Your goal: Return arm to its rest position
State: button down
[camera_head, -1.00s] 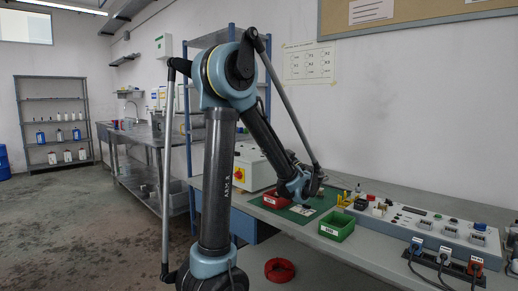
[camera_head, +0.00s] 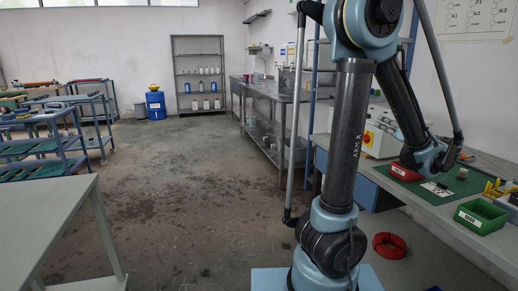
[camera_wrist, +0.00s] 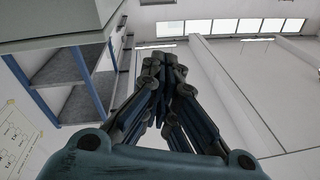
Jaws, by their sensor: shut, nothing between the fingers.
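My arm stands upright at the right of the head view, with its forearm sloping down over the workbench (camera_head: 420,235). My gripper (camera_wrist: 168,62) shows in the wrist view, its dark fingers drawn together with nothing between them. In the head view the wrist end is near the red bin (camera_head: 405,172) and above the green mat (camera_head: 455,186); the fingers are too small there to make out clearly. The wrist view looks across the room toward windows, a wall and a blue-framed shelf.
A green bin (camera_head: 481,216) and a red ring-shaped item (camera_head: 389,245) are on the bench side. A white box with buttons (camera_head: 376,140) stands behind my arm. A pale table (camera_head: 45,215) is at the left front. Open floor (camera_head: 170,190) lies between.

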jog(key=w+a+f+g+y, duration=0.1)
jog(key=a+f+g, duration=0.2)
jog(key=a, duration=0.4)
jog(key=w+a+f+g, duration=0.2)
jog(key=a, duration=0.6)
jog(key=s+a+f+g, duration=0.4)
jog(key=a+f, duration=0.1)
jog(key=a, duration=0.2)
jog(key=s+a+f+g, duration=0.3)
jog(key=a+f, duration=0.2)
jog(key=a, duration=0.2)
jog(key=s+f+g+h, duration=0.4)
jog(key=s+f+h, duration=0.4)
jog(key=s, duration=0.7)
notch_tip(320, 180, down, 2)
jog(key=shift+s+a+m, duration=0.35)
jog(key=shift+a+m, duration=0.05)
jog(key=shift+a, duration=0.05)
jog(key=shift+w+f, duration=0.2)
jog(key=shift+w, duration=0.25)
